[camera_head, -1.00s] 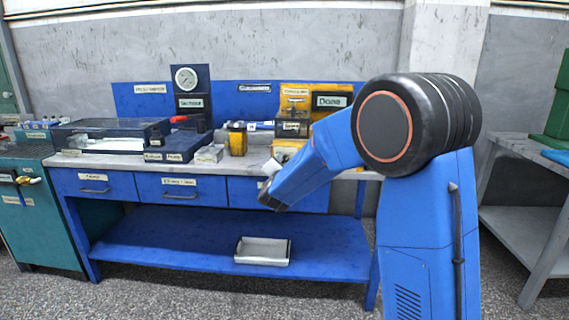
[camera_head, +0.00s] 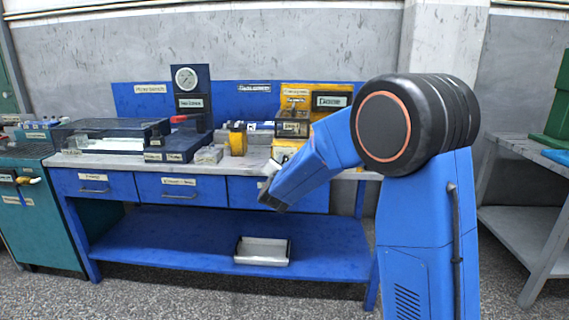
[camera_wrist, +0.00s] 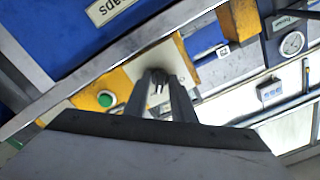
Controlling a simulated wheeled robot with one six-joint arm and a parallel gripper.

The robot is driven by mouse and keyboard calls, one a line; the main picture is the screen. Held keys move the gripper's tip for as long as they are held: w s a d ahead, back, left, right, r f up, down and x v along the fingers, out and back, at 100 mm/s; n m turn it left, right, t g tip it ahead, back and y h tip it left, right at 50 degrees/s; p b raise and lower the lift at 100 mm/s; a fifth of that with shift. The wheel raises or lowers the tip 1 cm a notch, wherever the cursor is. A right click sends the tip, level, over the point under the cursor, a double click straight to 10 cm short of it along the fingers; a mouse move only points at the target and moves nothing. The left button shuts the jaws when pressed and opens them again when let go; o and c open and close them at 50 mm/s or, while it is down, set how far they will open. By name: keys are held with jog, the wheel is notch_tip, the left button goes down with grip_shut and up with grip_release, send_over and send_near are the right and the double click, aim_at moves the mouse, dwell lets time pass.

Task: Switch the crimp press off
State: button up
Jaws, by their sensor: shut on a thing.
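A yellow machine (camera_head: 296,95) stands at the right end of the blue workbench in the head view; its label is too blurred to read, so I cannot tell if it is the crimp press. In the wrist view, a yellow panel (camera_wrist: 93,97) carries a round green button (camera_wrist: 106,99) and a pale plate. My gripper (camera_wrist: 159,84) is in front of that plate, to the right of the green button. Its fingers are closed on a small grey part, mostly hidden between the tips.
The workbench (camera_head: 215,254) has drawers and a lower shelf with a pale tray (camera_head: 262,252). A dark covered box (camera_head: 108,134), a gauge (camera_head: 186,79) and a small yellow block (camera_head: 238,140) stand on its top. A grey table (camera_head: 525,150) stands at the right.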

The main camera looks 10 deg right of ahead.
jog(key=shift+n, duration=8.2)
jog(key=o, duration=0.7)
jog(key=v, duration=1.7)
jog(key=shift+s+a, duration=0.1)
jog(key=shift+s, duration=0.15)
